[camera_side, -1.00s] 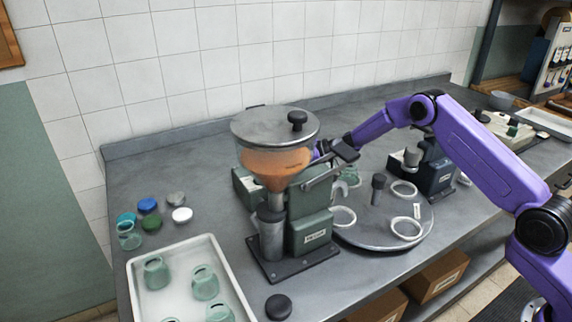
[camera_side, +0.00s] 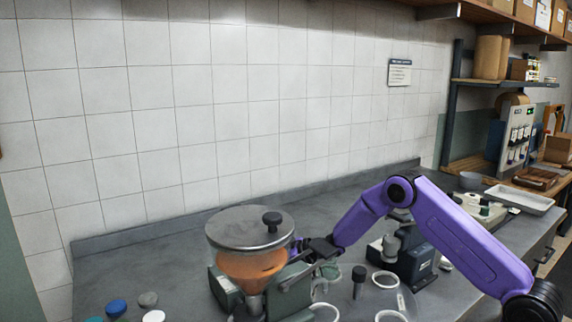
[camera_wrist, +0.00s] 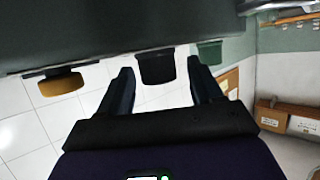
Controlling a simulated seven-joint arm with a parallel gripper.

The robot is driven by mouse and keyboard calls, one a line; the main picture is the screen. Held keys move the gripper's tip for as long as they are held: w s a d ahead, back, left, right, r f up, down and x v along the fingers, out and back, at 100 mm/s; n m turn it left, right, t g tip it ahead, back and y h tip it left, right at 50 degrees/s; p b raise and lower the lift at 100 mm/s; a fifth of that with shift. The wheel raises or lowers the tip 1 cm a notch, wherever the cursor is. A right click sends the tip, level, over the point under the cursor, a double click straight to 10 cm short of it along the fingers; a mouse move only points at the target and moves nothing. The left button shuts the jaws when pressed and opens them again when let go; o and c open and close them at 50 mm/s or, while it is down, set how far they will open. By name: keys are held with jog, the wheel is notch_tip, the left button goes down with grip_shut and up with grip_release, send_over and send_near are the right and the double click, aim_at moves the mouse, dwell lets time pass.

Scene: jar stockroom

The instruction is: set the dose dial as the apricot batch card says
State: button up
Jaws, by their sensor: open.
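The filling machine with a steel-lidded hopper (camera_side: 249,228) of orange filling stands left of centre in the side view, its lower part cut off. My gripper (camera_side: 300,247) is at its right side, its fingertips partly hidden. In the wrist view my gripper (camera_wrist: 159,66) is open, with a dark knob-like part (camera_wrist: 156,68) between its fingers under a dark body; I cannot tell whether they touch. No dial scale is readable. A white card with a dark header (camera_side: 400,72) hangs on the wall; its text is too small to read, so I cannot tell if it is the apricot card.
In the wrist view an amber knob (camera_wrist: 61,86) is left of the fingers and a green part (camera_wrist: 209,53) right. A dark bench device (camera_side: 410,262) stands right of the machine, beneath my arm. Jar lids (camera_side: 116,308) lie at the front left. The rear bench is clear.

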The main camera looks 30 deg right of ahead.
jog(key=v, duration=0.6)
notch_tip(320, 180, up, 27)
jog(key=shift+a+f+t, duration=0.15)
jog(key=shift+a+t, duration=0.1)
jog(key=shift+t, duration=0.15)
jog(key=shift+s, duration=0.15)
dwell(0.4)
